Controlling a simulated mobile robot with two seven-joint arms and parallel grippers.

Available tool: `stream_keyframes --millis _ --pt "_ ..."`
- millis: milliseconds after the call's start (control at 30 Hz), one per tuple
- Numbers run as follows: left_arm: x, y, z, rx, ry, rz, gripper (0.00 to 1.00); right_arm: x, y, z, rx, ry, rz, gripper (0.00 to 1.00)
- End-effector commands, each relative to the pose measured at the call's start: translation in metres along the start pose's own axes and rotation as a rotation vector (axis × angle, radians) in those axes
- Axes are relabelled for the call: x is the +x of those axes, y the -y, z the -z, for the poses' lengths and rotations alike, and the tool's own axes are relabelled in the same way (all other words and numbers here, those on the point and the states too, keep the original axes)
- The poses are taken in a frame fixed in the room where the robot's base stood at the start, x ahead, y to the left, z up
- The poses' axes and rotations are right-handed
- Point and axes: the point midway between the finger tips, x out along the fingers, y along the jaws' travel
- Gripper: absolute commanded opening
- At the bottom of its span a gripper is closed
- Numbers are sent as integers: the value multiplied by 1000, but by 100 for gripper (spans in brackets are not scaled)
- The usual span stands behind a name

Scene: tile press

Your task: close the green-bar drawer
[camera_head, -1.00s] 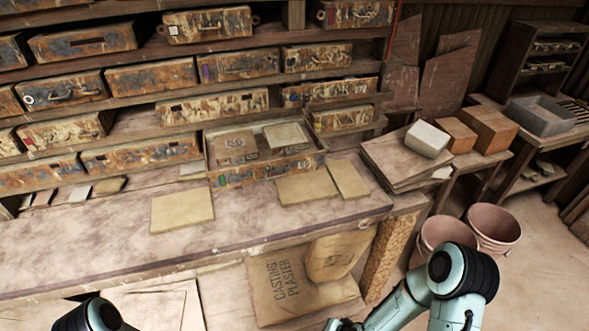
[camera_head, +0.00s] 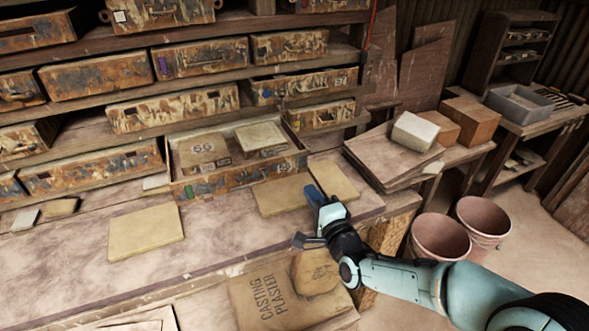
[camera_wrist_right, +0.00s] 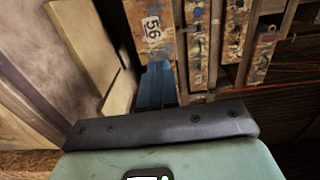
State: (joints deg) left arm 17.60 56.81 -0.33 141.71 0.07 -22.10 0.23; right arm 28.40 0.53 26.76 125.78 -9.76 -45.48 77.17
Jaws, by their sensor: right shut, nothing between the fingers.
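The green-bar drawer (camera_head: 225,180) is a rusty, patterned drawer pulled out from the lower shelf, with a small green bar at the left of its front. Flat tiles lie inside it. My right gripper (camera_head: 313,196) is shut and empty, in front of and right of the drawer's right end, over the tiles on the bench; contact cannot be told. In the right wrist view its blue fingers (camera_wrist_right: 155,86) point toward a drawer front with a label reading 56 (camera_wrist_right: 145,35), apparently the same drawer. My left gripper is not in view.
Pale tiles lie on the bench: one at left (camera_head: 146,231), others (camera_head: 335,180) just before the drawer's right end. Shelves above hold several similar drawers, one with a blue mark (camera_head: 302,86) partly out. Boards with a white block (camera_head: 416,132) stand right; buckets (camera_head: 440,237) are below.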

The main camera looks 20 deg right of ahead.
Motion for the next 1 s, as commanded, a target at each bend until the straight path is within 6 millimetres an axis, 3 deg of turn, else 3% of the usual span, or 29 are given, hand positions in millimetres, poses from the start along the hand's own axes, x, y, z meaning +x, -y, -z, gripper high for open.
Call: stream_keyframes --millis 300,500,1000 --pt "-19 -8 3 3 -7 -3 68 66 1 0 3 1 -2 0" --pt "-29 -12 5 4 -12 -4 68 93 1 0 2 1 -2 0" --pt "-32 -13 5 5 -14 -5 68 103 -1 0 -1 1 -3 0"
